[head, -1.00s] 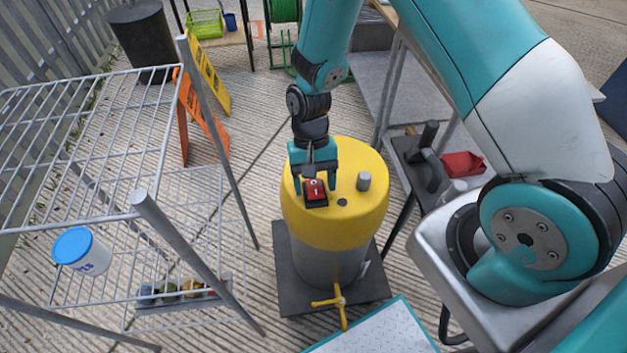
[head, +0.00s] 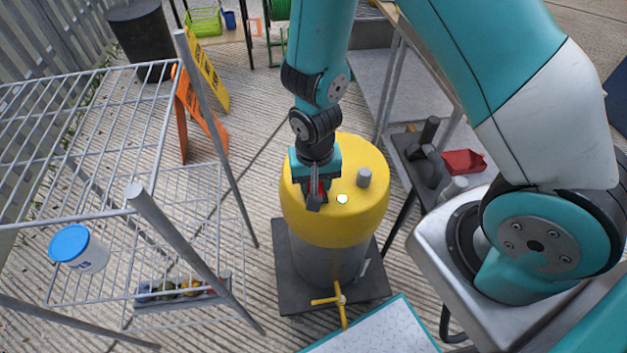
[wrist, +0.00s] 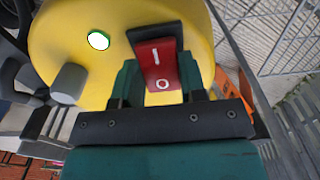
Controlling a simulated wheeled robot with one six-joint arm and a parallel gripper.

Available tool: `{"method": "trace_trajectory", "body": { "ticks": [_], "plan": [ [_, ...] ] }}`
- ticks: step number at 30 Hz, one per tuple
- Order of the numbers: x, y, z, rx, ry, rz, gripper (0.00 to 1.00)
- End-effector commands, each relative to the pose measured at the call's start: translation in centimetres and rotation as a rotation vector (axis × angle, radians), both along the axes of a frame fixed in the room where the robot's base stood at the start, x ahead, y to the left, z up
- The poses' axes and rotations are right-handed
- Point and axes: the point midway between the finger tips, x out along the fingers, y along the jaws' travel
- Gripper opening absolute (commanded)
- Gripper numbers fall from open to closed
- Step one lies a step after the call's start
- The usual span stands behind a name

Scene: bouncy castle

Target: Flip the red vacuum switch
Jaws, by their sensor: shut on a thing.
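The red vacuum switch (wrist: 159,64) is a rocker marked I and O in a black housing on top of the yellow-topped vacuum drum (head: 365,215). A little of its red shows in the head view (head: 322,186); most of it is hidden there by the gripper. My gripper (wrist: 158,84) is shut on the switch, one teal finger on each side of it. In the head view my gripper (head: 315,193) points down at the drum top. A small round light (head: 342,199) beside the switch glows white with a green edge.
A grey knob (head: 364,177) stands up on the drum top right of the switch. A yellow valve handle (head: 335,299) is at the drum's front. A wire rack (head: 110,100) with a blue-lidded tub (head: 75,250) stands left. A cart with a red tray (head: 462,162) is to the right.

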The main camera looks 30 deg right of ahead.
Motion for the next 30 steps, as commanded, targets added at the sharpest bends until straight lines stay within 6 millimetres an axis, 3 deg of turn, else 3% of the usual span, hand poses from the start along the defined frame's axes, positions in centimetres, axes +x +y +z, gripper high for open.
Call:
{"method": "trace_trajectory", "body": {
  "ticks": [9,10,13,23,26,30],
  "plan": [
    [0.0,0.0,0.0,-0.003,-0.015,0.001,0.15],
    [0.0,0.0,0.0,-0.003,-0.015,0.001,0.41],
    [0.0,0.0,0.0,-0.002,-0.014,0.000,0.64],
    [0.0,0.0,0.3,-0.002,-0.014,0.000,0.64],
    [0.0,0.0,1.4,-0.002,-0.015,0.000,0.64],
    [0.0,0.1,4.3,-0.001,-0.019,0.000,0.64]
  ]
}}
